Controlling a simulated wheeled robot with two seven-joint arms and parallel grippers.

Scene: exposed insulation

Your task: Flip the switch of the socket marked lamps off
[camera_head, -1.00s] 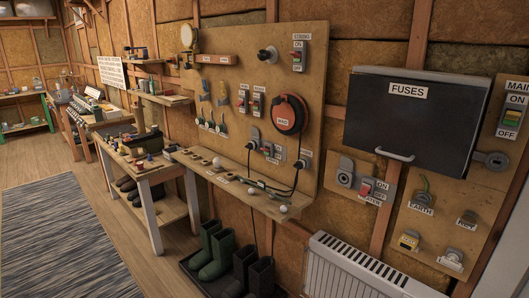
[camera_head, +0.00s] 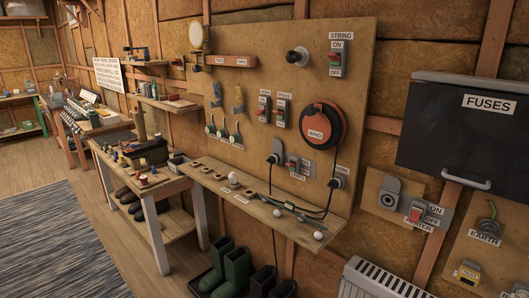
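A wooden board (camera_head: 300,85) on the wall carries several switches and sockets. A grey socket unit (camera_head: 292,162) with a red switch sits low on it, below the orange and black wind reel (camera_head: 322,124). A black plug (camera_head: 273,158) with a cable is at its left, and its small labels are too blurred to read. Two red rocker switches (camera_head: 280,113) sit left of the reel, their labels also unclear. A switch marked STRING (camera_head: 336,60) is at the top right. I cannot make out which socket is marked lamps. Neither gripper shows.
A narrow shelf (camera_head: 205,182) with small items juts out below the board. Boots (camera_head: 237,269) and a white radiator (camera_head: 375,282) stand below. A black FUSES box (camera_head: 455,130) and a red switch (camera_head: 416,213) are at the right. The floor at left is open, with a rug (camera_head: 50,240).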

